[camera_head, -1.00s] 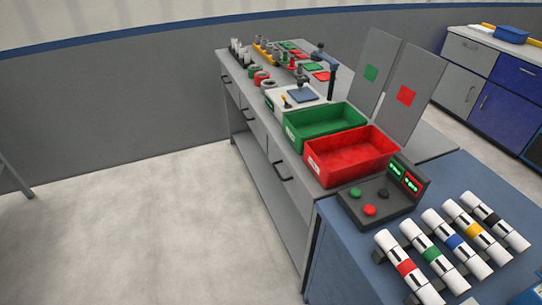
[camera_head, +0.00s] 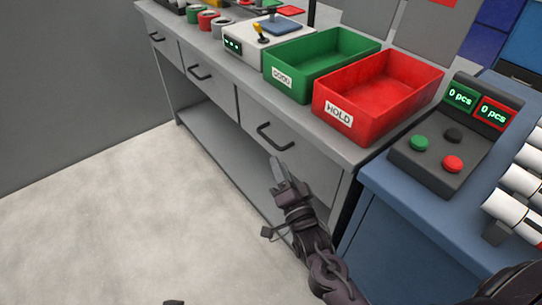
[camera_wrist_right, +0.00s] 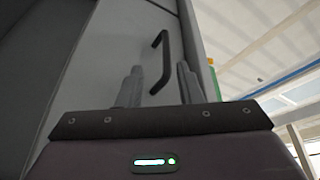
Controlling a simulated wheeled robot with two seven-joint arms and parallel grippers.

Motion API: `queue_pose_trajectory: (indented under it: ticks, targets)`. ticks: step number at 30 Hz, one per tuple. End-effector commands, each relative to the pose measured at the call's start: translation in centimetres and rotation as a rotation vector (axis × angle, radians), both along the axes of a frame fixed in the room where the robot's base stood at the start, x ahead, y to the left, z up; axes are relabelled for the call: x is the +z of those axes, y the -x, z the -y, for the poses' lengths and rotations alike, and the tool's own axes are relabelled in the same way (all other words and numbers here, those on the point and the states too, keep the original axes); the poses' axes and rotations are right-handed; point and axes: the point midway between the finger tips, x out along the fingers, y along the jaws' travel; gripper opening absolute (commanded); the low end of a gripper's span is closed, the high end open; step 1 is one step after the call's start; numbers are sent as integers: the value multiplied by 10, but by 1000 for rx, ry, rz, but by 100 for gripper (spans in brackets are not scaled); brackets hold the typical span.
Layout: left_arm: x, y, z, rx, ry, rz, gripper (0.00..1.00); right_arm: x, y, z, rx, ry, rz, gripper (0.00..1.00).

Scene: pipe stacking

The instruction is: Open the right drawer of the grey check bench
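The grey check bench (camera_head: 221,152) runs along the left and middle of the head view. Its right drawer (camera_head: 312,161) is shut, with a dark bar handle (camera_head: 268,138) on its front. My right gripper (camera_head: 279,172) is just below and in front of this handle, apart from it. In the right wrist view the two fingers (camera_wrist_right: 159,86) stand apart with nothing held, and the handle (camera_wrist_right: 163,50) shows between and beyond them.
A green bin (camera_head: 318,62) and a red bin (camera_head: 374,97) stand on the bench top above the drawer. A blue table (camera_head: 425,225) with a button box (camera_head: 440,150) and white pipes adjoins at right. The floor (camera_head: 110,235) in front is clear.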

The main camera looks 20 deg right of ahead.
Motion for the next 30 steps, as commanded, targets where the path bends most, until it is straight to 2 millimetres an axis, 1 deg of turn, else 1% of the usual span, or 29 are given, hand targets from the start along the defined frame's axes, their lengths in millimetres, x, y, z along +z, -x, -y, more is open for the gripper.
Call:
queue_pose_trajectory:
  ticks: [2,5,12,15,18,22,29,30]
  targets:
    - [4,0,0,-2,2,7,36,7,-2,1,-1,-19,25,32]
    - [6,0,2,-5,5,13,36,14,-11,1,0,-25,35,32]
    - [5,-3,7,-13,21,41,36,22,-49,0,0,-23,34,32]
    - [5,-3,9,-17,28,49,36,24,-62,0,0,-23,31,32]
    - [5,-4,10,-19,32,57,36,25,-70,0,1,-23,29,32]
    - [5,-4,11,-20,35,64,36,27,-75,-1,1,-22,28,32]
    - [6,-5,11,-20,36,64,36,27,-76,-1,0,-22,27,32]
    - [6,-5,11,-20,36,64,36,27,-76,-1,0,-22,27,27]
